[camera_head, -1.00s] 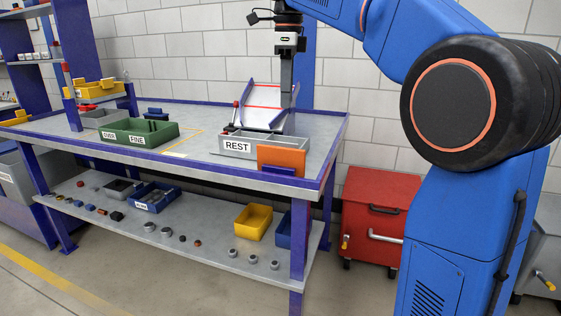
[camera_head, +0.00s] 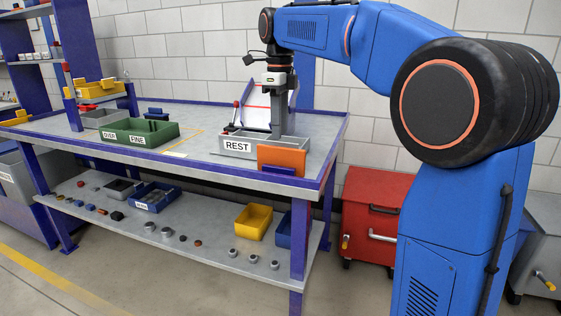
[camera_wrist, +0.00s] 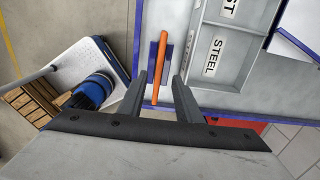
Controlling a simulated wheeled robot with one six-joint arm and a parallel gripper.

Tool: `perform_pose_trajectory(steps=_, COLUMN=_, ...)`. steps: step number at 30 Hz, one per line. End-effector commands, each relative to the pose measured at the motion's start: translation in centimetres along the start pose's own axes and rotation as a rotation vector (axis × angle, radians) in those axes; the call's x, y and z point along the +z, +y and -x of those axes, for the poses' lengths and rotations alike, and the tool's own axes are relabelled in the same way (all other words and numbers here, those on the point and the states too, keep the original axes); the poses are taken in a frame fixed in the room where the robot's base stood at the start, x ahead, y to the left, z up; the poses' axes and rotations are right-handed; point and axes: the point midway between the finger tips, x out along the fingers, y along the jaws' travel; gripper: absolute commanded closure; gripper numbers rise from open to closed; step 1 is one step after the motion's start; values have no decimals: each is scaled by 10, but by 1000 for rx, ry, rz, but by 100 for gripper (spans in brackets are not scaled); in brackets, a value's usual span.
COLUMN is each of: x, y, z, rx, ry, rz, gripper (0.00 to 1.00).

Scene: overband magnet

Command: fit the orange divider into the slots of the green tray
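The orange divider (camera_head: 281,159) stands upright at the front right of the bench, next to the grey REST tray. In the wrist view the divider (camera_wrist: 172,65) is seen edge-on over a small blue base (camera_wrist: 153,62). My gripper (camera_wrist: 161,78) is open, with its two dark fingers apart and the divider between them in the picture. I cannot tell how far above the divider the fingertips are. In the head view my gripper (camera_head: 270,128) points down behind the divider.
The grey REST tray (camera_head: 221,151) is beside the divider; its STEEL label shows in the wrist view. A white chute with red stripes (camera_head: 256,111) stands behind. A red cabinet (camera_head: 377,205) is right of the bench. The bench top between the green and grey trays is clear.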

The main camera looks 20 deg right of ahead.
Motion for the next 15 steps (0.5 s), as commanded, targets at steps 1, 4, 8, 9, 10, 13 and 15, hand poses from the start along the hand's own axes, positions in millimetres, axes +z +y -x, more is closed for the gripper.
perform_pose_trajectory(steps=1, x=0, y=0, z=-6, rx=0, ry=0, rz=0, gripper=69)
perform_pose_trajectory(steps=4, x=0, y=0, z=-12, rx=0, ry=0, rz=0, gripper=69)
perform_pose_trajectory(steps=8, x=0, y=0, z=-18, rx=-1, ry=-1, rz=0, gripper=69)
perform_pose_trajectory(steps=9, x=-1, y=0, z=-21, rx=-1, ry=0, rz=0, gripper=69)
perform_pose_trajectory(steps=10, x=-1, y=1, z=-24, rx=0, ry=0, rz=0, gripper=69)
perform_pose_trajectory(steps=13, x=-3, y=2, z=-38, rx=0, ry=0, rz=0, gripper=69)
perform_pose_trajectory(steps=15, x=-4, y=2, z=-48, rx=0, ry=0, rz=0, gripper=69)
